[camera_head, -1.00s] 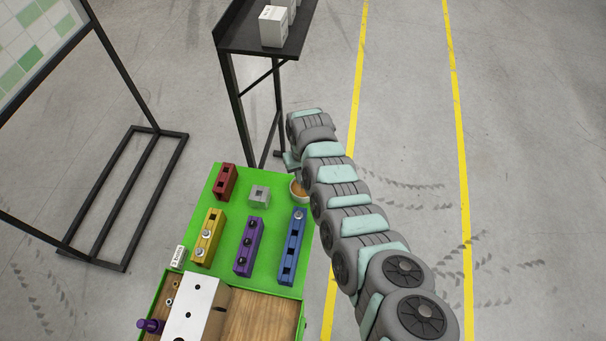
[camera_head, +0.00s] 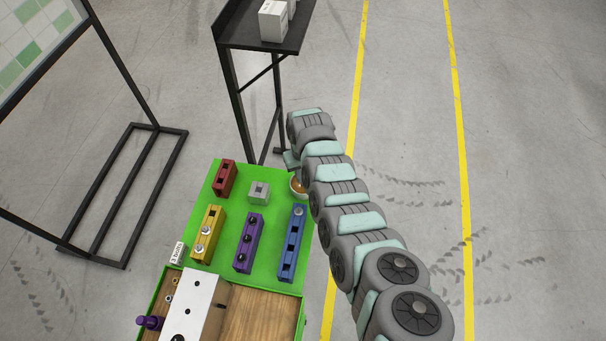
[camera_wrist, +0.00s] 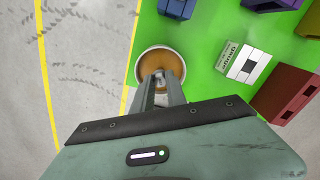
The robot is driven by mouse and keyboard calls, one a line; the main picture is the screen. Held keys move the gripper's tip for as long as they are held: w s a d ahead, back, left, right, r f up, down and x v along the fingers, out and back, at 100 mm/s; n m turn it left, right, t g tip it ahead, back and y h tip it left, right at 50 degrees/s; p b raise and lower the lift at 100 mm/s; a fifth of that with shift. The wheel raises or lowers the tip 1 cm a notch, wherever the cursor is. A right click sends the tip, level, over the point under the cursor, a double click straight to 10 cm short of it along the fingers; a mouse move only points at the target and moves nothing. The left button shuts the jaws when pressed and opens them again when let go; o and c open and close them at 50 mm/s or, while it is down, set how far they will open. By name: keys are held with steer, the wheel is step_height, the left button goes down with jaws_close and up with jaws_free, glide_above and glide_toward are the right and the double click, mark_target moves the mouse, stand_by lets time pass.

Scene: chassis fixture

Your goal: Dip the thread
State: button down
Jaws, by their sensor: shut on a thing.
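A small round bowl (camera_head: 297,187) of orange-brown stuff sits at the right edge of the green table top, partly hidden by my arm. In the wrist view the bowl (camera_wrist: 181,60) has a pale rim and lies just beyond my fingertips. My gripper (camera_wrist: 161,84) is over the bowl, its fingers close together on a small grey metal bolt (camera_wrist: 160,76). The bolt is mostly hidden between the fingers, so its thread and whether it touches the stuff cannot be told. In the head view my gripper is hidden behind my arm.
The green top (camera_head: 270,268) carries red (camera_head: 224,178), grey (camera_head: 259,191), yellow (camera_head: 207,233), purple (camera_head: 249,242) and blue (camera_head: 292,243) blocks, several with bolts. A white box (camera_head: 194,308) stands in front. A black shelf (camera_head: 262,40) rises behind. Floor to the right is open.

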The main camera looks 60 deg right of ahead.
steer(key=shift+r+p, duration=2.7)
steer(key=shift+r, duration=0.5)
steer(key=shift+w, duration=0.1)
